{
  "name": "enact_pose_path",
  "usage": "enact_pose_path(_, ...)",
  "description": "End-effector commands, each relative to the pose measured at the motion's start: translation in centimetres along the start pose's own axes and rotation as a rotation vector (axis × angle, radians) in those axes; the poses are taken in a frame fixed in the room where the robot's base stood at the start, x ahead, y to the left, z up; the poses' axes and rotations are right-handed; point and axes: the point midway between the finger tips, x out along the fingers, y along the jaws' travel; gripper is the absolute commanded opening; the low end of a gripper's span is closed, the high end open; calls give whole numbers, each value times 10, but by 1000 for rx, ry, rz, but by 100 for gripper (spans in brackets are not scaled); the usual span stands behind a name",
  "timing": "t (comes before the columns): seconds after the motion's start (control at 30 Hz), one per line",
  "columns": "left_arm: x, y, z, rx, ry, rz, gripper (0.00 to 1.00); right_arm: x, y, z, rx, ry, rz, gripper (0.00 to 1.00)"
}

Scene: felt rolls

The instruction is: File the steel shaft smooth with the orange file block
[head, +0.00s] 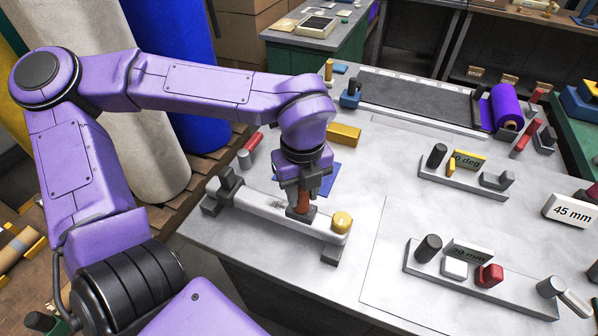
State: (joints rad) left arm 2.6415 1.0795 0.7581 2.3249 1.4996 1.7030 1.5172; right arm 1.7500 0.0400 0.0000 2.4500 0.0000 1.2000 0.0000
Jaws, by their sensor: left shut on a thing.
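The steel shaft (255,201) is a pale cylinder lying across dark supports near the front left of the table. Its right end carries a yellow knob (342,221). A brownish rough patch shows on the shaft just left of my gripper. My left gripper (301,205) points down over the right half of the shaft and is shut on the orange file block (303,202). The block is partly hidden by the fingers. It is at the shaft's top, but I cannot tell whether it touches. My right gripper is not in view.
A yellow block (344,134) and a blue pad (328,180) lie behind the shaft. A purple roll (503,108) sits at the back right beside a dark mat (420,98). Bare table lies between.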

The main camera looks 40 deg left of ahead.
Motion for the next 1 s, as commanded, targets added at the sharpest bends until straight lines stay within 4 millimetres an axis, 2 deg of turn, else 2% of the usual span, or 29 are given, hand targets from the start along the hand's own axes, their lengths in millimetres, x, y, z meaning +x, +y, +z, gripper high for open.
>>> enact_pose_path(0.6, 0, 27, 26, -2, 1, 1, 2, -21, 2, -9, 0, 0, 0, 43)
enact_pose_path(1.0, 4, 29, 28, -1, 1, 5, 2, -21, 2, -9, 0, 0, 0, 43)
